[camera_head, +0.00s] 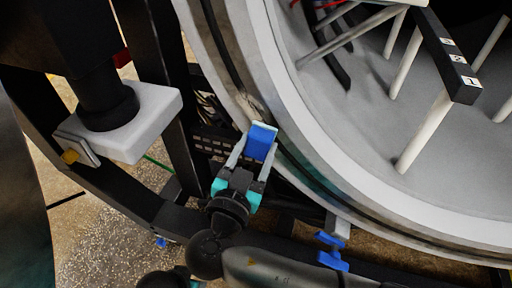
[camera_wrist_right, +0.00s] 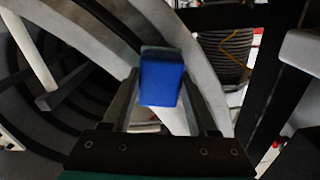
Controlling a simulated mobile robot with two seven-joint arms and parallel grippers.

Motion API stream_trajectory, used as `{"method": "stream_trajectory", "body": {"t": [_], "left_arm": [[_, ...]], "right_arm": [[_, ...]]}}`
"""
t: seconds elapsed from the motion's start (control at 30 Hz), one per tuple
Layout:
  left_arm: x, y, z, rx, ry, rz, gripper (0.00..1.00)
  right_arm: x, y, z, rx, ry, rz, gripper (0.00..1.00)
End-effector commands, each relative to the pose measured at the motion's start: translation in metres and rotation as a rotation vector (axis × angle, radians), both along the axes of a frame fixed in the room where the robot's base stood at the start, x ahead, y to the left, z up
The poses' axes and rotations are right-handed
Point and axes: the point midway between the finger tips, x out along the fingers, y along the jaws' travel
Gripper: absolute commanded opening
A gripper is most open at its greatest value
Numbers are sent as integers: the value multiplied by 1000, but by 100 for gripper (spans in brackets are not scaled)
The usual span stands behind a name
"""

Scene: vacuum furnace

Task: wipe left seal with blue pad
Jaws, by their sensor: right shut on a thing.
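My right gripper (camera_head: 252,158) is shut on the blue pad (camera_head: 261,141), a small blue block with a pale edge. The pad also shows between the fingers in the right wrist view (camera_wrist_right: 161,82). In the head view the pad overlaps the left lower part of the round furnace rim with its seal (camera_head: 293,165). I cannot tell whether the pad touches it. The rim also curves behind the pad in the right wrist view (camera_wrist_right: 62,30). My left gripper is not in view.
A black bar with white number labels (camera_head: 449,58) sits on pale rods inside the chamber. A white block (camera_head: 132,121) on a dark frame stands left of the rim. Blue-handled clamps (camera_head: 332,260) sit below the rim. Speckled floor shows at the lower left.

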Motion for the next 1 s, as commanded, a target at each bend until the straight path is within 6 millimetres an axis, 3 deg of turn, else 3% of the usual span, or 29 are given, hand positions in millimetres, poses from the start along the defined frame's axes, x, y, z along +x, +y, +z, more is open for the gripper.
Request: {"method": "stream_trajectory", "body": {"t": [1.0], "left_arm": [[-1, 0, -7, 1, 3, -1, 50]], "right_arm": [[17, -4, 2, 0, -1, 1, 7]]}}
